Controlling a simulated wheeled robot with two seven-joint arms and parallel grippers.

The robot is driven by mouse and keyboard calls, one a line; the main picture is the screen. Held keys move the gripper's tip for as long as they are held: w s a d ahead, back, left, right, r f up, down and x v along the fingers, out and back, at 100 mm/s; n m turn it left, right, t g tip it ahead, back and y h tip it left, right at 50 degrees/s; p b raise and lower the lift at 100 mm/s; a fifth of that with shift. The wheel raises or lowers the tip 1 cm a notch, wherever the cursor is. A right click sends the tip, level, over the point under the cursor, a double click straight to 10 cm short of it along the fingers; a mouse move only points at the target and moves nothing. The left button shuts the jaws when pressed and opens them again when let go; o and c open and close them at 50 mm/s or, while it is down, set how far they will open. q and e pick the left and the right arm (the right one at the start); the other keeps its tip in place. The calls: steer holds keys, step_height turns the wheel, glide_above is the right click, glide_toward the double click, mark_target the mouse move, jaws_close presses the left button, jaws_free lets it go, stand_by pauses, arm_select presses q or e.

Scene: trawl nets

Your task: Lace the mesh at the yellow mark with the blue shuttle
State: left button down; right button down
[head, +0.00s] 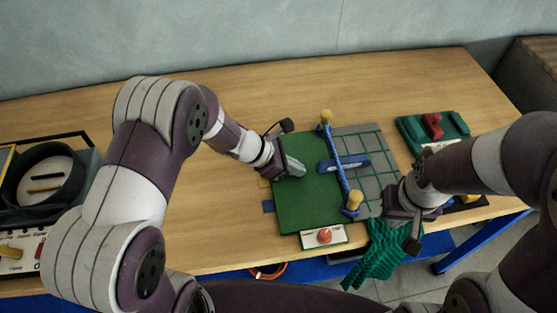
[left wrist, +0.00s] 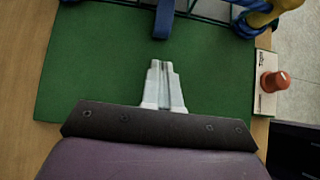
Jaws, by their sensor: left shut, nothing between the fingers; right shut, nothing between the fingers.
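The blue shuttle (head: 349,162) lies flat at the left part of the grey-backed mesh (head: 372,142), crossing under or beside a blue twisted rope (head: 336,155). One end of the shuttle shows at the top of the left wrist view (left wrist: 163,20). The rope runs between two yellow-topped posts. My left gripper (head: 294,169) is shut and empty over the green board (head: 305,205), left of the shuttle; its fingers (left wrist: 163,85) point toward it. My right gripper (head: 392,207) is shut at the mesh's near right corner, its fingertips partly hidden. I cannot make out a yellow mark on the mesh.
A red knob (head: 323,235) on a white card sits at the board's near edge. Green netting (head: 374,255) hangs over the table's front edge. A green tray with a red piece (head: 432,124) stands at the right. A round black container (head: 45,172) is far left. The table behind is clear.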

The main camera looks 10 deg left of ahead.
mark_target(323, 165)
arm_select(q)
steer(key=shift+w+d+r, duration=0.1)
steer(key=shift+w+d, duration=0.15)
steer(key=shift+d, duration=0.5)
steer(key=shift+w+d+r, duration=0.1)
steer(key=shift+w+d, duration=0.15)
steer(key=shift+d, duration=0.45)
steer(key=shift+d, duration=0.1)
steer(key=d, duration=0.1)
steer(key=w+d, duration=0.1)
steer(key=d, duration=0.1)
steer(key=shift+f, duration=0.1)
